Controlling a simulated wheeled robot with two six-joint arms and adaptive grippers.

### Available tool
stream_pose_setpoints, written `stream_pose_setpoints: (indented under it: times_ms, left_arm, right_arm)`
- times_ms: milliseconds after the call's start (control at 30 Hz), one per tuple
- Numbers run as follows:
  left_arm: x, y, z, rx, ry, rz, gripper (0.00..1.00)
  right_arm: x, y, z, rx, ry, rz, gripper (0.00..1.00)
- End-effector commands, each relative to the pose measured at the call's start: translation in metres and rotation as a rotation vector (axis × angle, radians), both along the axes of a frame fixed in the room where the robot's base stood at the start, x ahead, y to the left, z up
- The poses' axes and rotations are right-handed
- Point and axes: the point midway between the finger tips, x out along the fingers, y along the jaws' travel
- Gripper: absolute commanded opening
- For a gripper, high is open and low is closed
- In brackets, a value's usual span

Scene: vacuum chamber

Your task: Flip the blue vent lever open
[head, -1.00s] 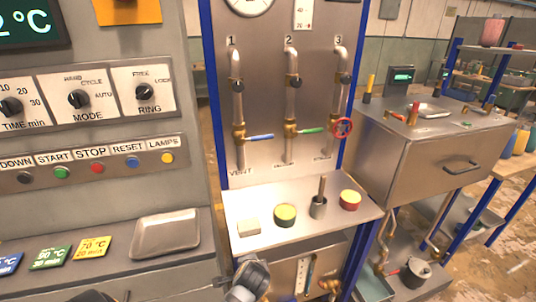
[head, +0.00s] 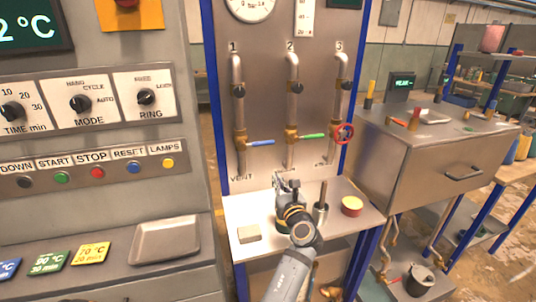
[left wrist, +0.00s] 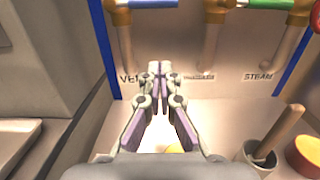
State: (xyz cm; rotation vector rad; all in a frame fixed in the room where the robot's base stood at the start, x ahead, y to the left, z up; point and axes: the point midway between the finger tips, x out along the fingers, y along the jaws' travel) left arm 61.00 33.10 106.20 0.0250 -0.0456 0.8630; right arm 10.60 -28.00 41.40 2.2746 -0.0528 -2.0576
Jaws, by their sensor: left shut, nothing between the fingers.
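The blue vent lever (head: 261,143) sits on the first pipe, above the VENT label, and points right, across the pipe. It also shows at the top edge of the left wrist view (left wrist: 153,3). My left gripper (head: 284,176) is shut and empty, in front of the panel, below and a little right of the lever, apart from it. In the left wrist view its closed fingertips (left wrist: 160,68) point at the panel near the VENT label. My right gripper is not in view.
A green lever (head: 312,136) and a red wheel (head: 344,132) are on the neighbouring pipes. Below, the shelf (head: 240,215) holds a pale block (head: 249,233), a cup with a rod (head: 321,210) and a red-yellow tin (head: 352,206). The space before the lever is clear.

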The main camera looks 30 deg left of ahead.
Motion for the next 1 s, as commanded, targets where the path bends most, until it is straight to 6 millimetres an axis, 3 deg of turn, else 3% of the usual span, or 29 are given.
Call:
stream_pose_setpoints:
  times_ms: [233,667,800,1000]
  left_arm:
    - [0.010,0.012,0.003,0.002,-0.003,0.001,0.00]
    - [0.067,0.080,0.011,-0.001,-0.003,0.003,0.00]
    - [0.068,0.081,0.034,-0.004,-0.003,0.001,0.00]
    - [0.070,0.083,0.044,-0.004,-0.002,0.001,0.00]
  right_arm:
    - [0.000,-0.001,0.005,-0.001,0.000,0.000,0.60]
    - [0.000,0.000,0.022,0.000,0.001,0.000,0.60]
    - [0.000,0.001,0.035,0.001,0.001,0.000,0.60]
    - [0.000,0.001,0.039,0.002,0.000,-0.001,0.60]
